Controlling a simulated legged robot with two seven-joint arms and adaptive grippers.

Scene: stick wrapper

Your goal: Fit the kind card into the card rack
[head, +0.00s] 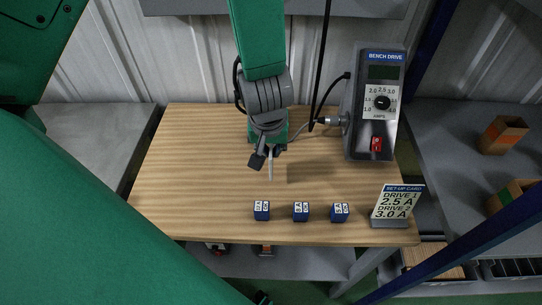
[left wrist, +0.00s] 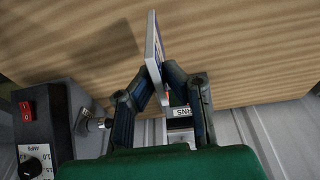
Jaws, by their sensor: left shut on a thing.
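My left gripper (head: 268,160) is shut on a thin, pale card and holds it above the middle of the wooden bench. In the head view the card (head: 271,168) shows nearly edge-on and upright. In the left wrist view the card (left wrist: 154,48) stands between the fingertips (left wrist: 160,80), its face mostly turned away and unreadable. My right gripper is not in view.
The bench drive box (head: 376,105) stands at the back right, with a dial, red switch and cable connector. Three small blue blocks (head: 301,212) line the front of the bench (head: 190,170). A set-up card (head: 397,202) stands front right. The bench's left side is clear.

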